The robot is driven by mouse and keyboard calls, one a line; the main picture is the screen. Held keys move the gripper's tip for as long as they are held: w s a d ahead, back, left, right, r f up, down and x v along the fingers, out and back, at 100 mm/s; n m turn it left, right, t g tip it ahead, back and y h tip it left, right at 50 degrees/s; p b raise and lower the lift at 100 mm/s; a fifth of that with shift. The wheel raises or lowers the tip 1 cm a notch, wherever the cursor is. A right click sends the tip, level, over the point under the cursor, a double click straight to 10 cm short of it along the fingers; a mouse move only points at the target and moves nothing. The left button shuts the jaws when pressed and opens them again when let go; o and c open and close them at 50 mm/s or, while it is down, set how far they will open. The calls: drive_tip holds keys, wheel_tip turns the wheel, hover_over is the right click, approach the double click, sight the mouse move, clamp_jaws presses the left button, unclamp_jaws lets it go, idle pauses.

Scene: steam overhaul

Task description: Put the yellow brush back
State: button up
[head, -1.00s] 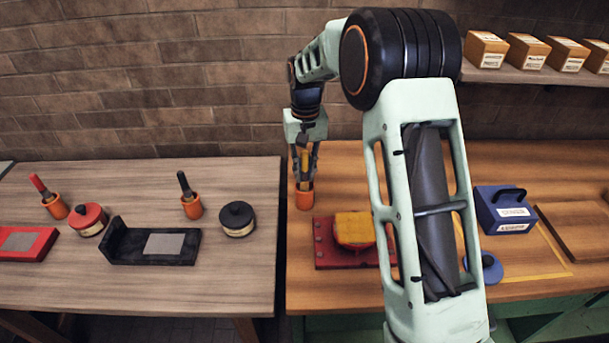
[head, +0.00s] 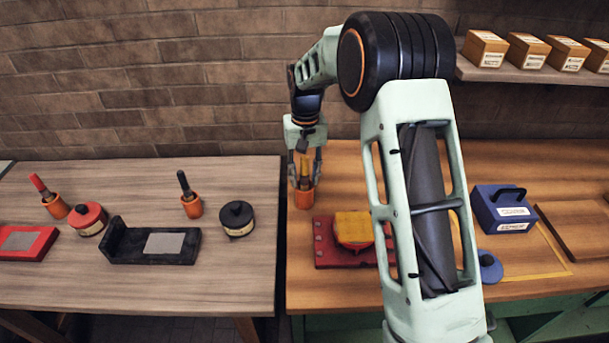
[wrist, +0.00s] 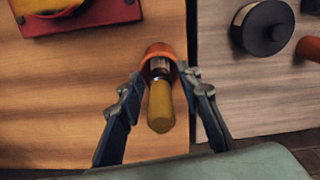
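The yellow brush (head: 305,173) stands handle up in an orange cup (head: 304,196) at the left end of the right bench. In the wrist view the yellow handle (wrist: 160,106) points toward the camera, and its lower end is inside the cup (wrist: 159,58). My gripper (head: 304,178) is around the brush just above the cup. In the wrist view its two fingers (wrist: 160,90) are spread, with a gap on each side of the handle. The bristles are hidden in the cup.
A red block with a yellow-topped piece (head: 353,228) sits close to the right of the cup. A blue box (head: 505,207) is farther right. The left bench holds a black-handled brush in a cup (head: 191,203) and a black round pot (head: 237,218).

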wheel_tip(320, 180, up, 12)
drive_tip(key=shift+r, duration=0.15)
idle(0.3)
